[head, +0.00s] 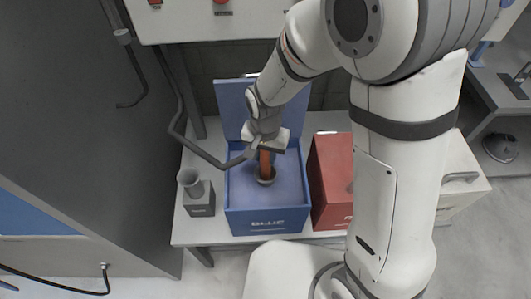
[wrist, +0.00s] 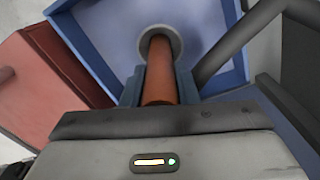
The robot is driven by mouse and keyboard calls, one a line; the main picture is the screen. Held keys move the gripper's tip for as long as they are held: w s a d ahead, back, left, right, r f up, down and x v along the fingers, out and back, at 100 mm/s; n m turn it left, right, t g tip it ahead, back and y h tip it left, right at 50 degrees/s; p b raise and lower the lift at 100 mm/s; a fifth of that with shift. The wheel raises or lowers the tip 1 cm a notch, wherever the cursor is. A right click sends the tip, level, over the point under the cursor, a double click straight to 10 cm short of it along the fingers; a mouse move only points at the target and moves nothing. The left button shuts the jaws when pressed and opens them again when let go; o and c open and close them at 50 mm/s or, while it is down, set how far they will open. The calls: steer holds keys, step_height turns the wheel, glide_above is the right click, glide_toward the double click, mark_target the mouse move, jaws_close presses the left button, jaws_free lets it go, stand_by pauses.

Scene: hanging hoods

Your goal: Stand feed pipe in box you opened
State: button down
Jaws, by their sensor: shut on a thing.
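The blue box (head: 267,222) stands open on the bench, its lid (head: 233,105) raised at the back. My gripper (head: 264,147) is above the box, shut on the orange-brown feed pipe (head: 265,162). The pipe points down into the box, roughly upright. Its lower end meets a round grey ring (head: 267,181) on the box floor. In the wrist view the pipe (wrist: 160,72) runs between my fingers (wrist: 158,88), and its far end lies within the ring's outline (wrist: 176,36). I cannot tell how deep it sits.
A red box (head: 328,165) stands close on the right. A grey block (head: 199,203) with a flared cup (head: 188,180) stands on the left. A grey hose (head: 200,152) runs from the left towards my gripper. A white hood (head: 215,22) hangs above the back.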

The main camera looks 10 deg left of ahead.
mark_target(265, 165)
steer(key=shift+f+b, duration=2.05)
steer(key=shift+f, duration=0.6)
steer(key=c, duration=1.1)
jaws_free()
steer(key=shift+o, duration=0.2)
step_height(265, 165, up, 8)
